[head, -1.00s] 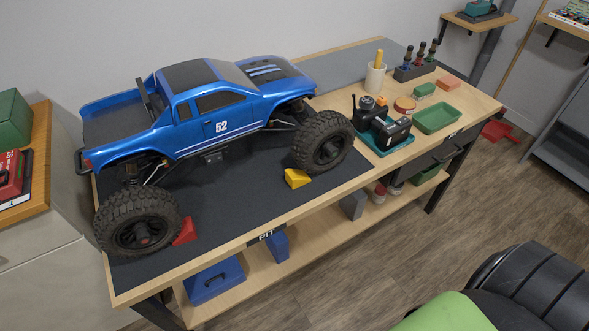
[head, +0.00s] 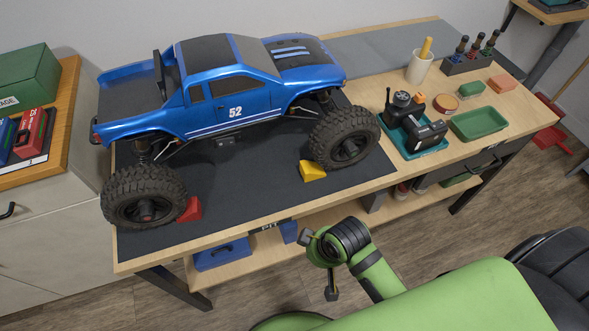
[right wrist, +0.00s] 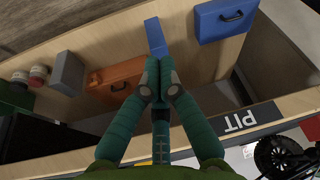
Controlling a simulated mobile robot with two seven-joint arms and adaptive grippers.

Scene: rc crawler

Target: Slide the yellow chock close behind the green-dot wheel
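The yellow chock (head: 313,171) lies on the black mat, just in front of and left of the blue truck's right-hand near wheel (head: 345,138). It looks close to that tyre; whether they touch is unclear. No green dot shows on this wheel; the left near wheel (head: 146,196) has a reddish hub. A red chock (head: 190,209) sits beside the left wheel. My right arm reaches in from the lower right, its wrist in front of the bench edge. In the right wrist view my right gripper (right wrist: 158,80) has its fingertips together, with nothing between them. My left gripper is out of view.
The blue truck (head: 235,95) covers much of the mat (head: 240,185). A teal tray (head: 432,150) with a controller and a green tray (head: 479,123) stand to the right. The lower shelf holds a blue box (head: 222,254). The mat's front strip between the chocks is clear.

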